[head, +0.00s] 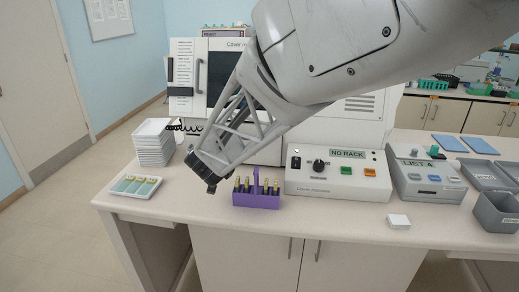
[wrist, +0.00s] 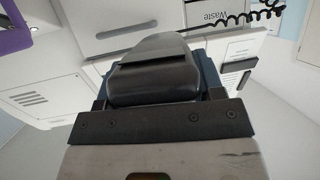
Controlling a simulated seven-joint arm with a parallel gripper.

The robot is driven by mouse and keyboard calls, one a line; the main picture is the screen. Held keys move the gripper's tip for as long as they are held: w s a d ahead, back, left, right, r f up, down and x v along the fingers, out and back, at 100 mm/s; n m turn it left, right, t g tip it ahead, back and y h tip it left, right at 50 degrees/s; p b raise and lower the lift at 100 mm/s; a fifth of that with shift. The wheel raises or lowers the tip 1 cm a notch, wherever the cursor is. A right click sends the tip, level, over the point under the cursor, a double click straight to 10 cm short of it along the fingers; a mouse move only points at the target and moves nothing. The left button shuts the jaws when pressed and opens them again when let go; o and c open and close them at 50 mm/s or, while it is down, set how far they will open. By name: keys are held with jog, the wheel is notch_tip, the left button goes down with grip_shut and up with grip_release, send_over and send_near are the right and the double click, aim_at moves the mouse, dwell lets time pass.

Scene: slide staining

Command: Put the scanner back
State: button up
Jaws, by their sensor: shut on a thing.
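A dark grey scanner (wrist: 155,75) fills the middle of the wrist view, and my gripper is shut on it. In the head view my gripper (head: 210,182) hangs above the counter, just left of the purple rack. There the scanner is mostly hidden by the gripper, and I cannot make out its shape. A black coiled cord (head: 187,128) shows in front of the white machine, and part of it shows at the top right of the wrist view (wrist: 262,14). I cannot tell for sure where the scanner's holder is.
The purple rack (head: 256,201) with several yellow-topped vials stands close to my gripper. A slide tray (head: 135,194) and a stack of white trays (head: 154,150) are at left. The white machine (head: 328,128) stands behind. A "NO RACK" control box (head: 330,187) is at right.

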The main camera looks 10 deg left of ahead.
jog(key=s+a+f+m+h, duration=0.1)
jog(key=a+f, duration=0.4)
jog(key=a, duration=0.2)
jog(key=shift+s+f+m+h, duration=0.25)
jog(key=shift+s+m+h, duration=0.05)
jog(key=shift+h, duration=0.1)
send_over(205, 199)
jog(key=shift+w+f, duration=0.1)
jog(key=shift+f, duration=3.05)
jog(key=shift+f, duration=0.1)
jog(key=shift+f, duration=1.75)
jog(key=shift+f, duration=0.15)
jog(key=o, duration=1)
